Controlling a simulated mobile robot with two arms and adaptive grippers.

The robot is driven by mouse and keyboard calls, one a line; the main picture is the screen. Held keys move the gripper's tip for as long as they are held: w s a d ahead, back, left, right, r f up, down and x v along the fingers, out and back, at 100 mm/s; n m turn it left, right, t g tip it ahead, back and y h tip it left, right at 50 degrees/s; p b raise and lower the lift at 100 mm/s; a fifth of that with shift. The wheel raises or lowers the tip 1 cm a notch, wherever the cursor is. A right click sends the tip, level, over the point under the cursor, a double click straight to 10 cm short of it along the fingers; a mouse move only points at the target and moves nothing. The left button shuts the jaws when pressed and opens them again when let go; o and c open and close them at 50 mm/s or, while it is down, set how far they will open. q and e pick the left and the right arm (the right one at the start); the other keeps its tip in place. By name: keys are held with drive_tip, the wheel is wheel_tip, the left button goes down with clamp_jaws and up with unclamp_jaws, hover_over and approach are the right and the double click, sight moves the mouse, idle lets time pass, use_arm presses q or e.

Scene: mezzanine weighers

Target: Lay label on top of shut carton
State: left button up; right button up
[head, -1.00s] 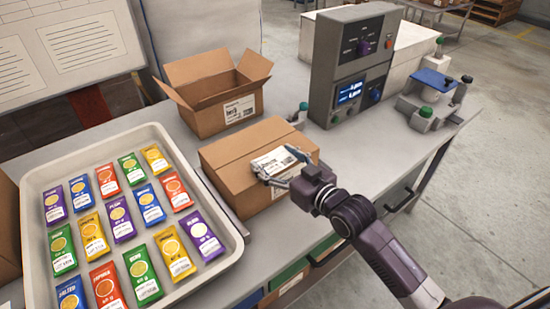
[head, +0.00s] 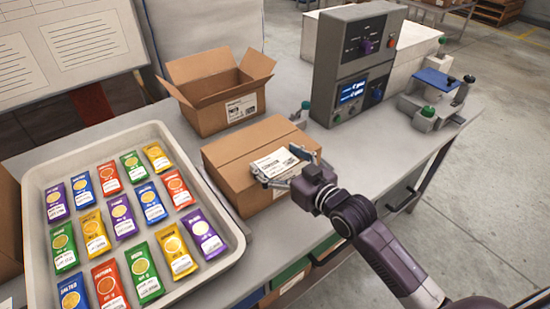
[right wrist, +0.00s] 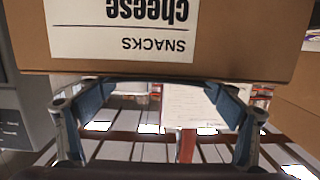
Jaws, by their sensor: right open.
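The shut carton (head: 236,165) stands on the bench in the middle of the head view. The white label (head: 274,163) appears to lie flat on its top, near the front right edge. My right gripper (head: 286,168) is open, with its fingers spread to either side of the label. In the right wrist view, turned upside down, the open fingers (right wrist: 158,105) reach past the top edge of the carton (right wrist: 270,50), whose front bears a printed "SNACKS cheese" label. The loose label cannot be made out there. My left gripper is not in view.
An open carton (head: 205,115) stands behind the shut one. A tray (head: 238,240) with several colourful packets fills the left. A grey weigher console (head: 349,75) and a small blue-topped device (head: 433,85) stand at the right. Bench space right of the carton is clear.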

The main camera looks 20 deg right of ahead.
drive_tip(key=shift+s+d+f, duration=0.15)
drive_tip(key=shift+s+f, duration=0.05)
drive_tip(key=shift+f, duration=0.5)
drive_tip(key=shift+s+d, duration=0.2)
drive_tip(key=shift+s, duration=0.3)
drive_tip(key=r+v, duration=0.1)
drive_tip(key=v, duration=0.9)
drive_tip(key=shift+s+r, duration=0.25)
drive_tip(key=shift+r, duration=0.1)
